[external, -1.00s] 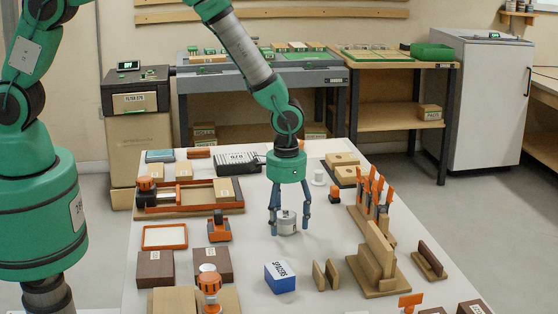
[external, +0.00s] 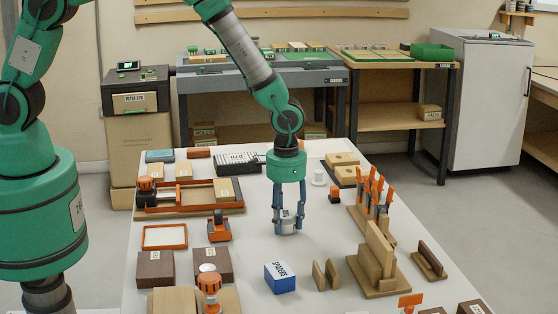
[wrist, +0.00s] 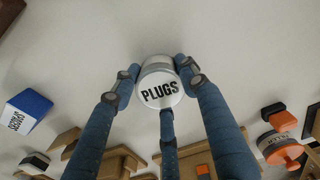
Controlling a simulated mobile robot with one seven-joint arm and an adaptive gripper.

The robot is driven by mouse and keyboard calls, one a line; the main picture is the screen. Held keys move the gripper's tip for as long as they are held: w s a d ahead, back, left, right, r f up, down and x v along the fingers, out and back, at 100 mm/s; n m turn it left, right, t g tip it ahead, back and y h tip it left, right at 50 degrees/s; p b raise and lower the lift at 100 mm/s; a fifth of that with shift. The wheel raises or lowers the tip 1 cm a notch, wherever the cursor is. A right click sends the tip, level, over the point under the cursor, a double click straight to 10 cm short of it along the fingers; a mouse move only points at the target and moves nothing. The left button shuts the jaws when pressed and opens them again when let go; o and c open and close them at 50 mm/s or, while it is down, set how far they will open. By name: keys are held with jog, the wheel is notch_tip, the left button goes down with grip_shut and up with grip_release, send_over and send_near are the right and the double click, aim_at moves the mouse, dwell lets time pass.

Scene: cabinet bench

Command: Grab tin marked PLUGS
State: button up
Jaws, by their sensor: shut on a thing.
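The tin marked PLUGS (wrist: 160,93) is a short silver can with a white lid and black lettering, in the middle of the wrist view. In the external view the tin (external: 286,226) stands upright at the middle of the white bench. My gripper (external: 288,222) points straight down with its blue fingers closed around the sides of the tin. In the wrist view my gripper (wrist: 162,85) has fingers at the left, right and near side of the tin. The tin appears to be on or very near the bench top; any gap beneath it is too small to tell.
A blue box marked SPACERS (external: 280,277) lies in front of the tin. A wooden rack with orange-handled tools (external: 372,200) stands to the right. An orange tool (external: 219,227) and an orange frame (external: 165,237) lie to the left. Bare bench surrounds the tin.

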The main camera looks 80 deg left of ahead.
aim_at(286, 214)
notch_tip(286, 214, up, 10)
jog(key=shift+f+p, duration=0.1)
jog(key=shift+p, duration=0.55)
